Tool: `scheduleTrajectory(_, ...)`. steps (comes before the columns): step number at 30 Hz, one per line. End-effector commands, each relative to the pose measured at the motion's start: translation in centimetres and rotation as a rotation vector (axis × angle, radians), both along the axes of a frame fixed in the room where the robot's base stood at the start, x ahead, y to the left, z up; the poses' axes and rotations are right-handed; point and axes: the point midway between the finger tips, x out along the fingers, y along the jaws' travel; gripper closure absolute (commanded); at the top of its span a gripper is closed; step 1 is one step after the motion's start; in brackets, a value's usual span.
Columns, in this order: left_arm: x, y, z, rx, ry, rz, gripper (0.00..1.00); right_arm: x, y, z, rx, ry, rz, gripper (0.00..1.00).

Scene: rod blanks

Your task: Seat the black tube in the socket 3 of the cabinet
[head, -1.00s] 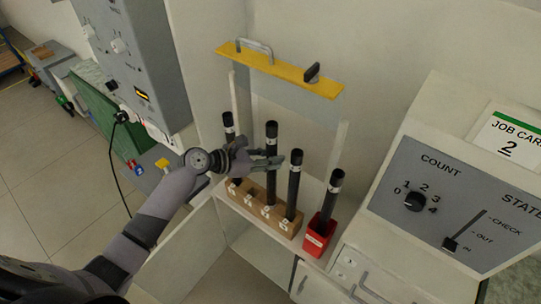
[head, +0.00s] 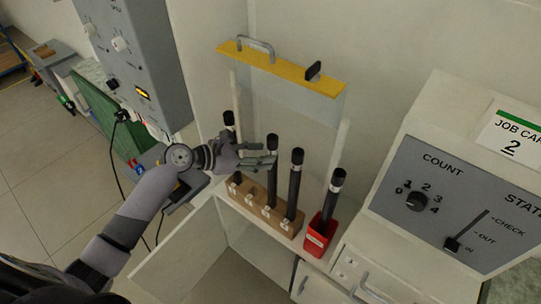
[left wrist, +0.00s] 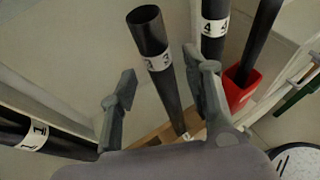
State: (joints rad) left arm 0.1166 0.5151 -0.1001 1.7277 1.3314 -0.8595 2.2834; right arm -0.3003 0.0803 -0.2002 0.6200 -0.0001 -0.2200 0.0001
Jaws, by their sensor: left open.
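Several upright black tubes with white bands stand in a row in the cabinet. One is at the left (head: 229,122), one in the middle (head: 272,178), one right of it (head: 295,180). They stand in a wooden block (head: 258,207) with numbered white tags. Another black tube (head: 333,200) leans in a red holder (head: 318,236). My left gripper (head: 270,156) is open at the middle tube's upper part. In the left wrist view, that tube (left wrist: 155,50) stands between the spread fingers, nearer the right one. Socket mouths are mostly hidden. My right gripper is not in view.
A yellow panel with a handle (head: 282,69) hangs above the tubes. A control box with COUNT and STATE markings (head: 450,200) stands close on the right. A grey switch box (head: 135,65) is at upper left. An open white door (head: 185,245) is below my arm.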

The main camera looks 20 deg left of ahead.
Motion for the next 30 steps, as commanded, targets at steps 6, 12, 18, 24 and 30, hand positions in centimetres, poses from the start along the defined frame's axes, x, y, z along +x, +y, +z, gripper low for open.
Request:
scheduleTrajectory(6,-3.2,3.2,1.6,0.003,0.001,0.001,0.56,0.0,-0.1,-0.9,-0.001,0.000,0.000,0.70)
scheduleTrajectory(12,-4.8,4.9,2.7,0.001,0.001,0.000,0.56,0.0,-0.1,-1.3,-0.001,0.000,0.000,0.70)
scheduleTrajectory(18,-5.2,5.2,3.1,-0.001,0.000,-0.001,0.56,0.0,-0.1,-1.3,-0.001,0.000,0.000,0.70)
scheduleTrajectory(24,-5.0,5.5,2.4,0.016,-0.003,0.005,0.56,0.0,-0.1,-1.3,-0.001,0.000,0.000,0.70)
scheduleTrajectory(30,-4.4,9.3,-8.3,0.307,-0.057,0.032,0.56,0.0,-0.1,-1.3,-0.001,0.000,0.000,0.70)
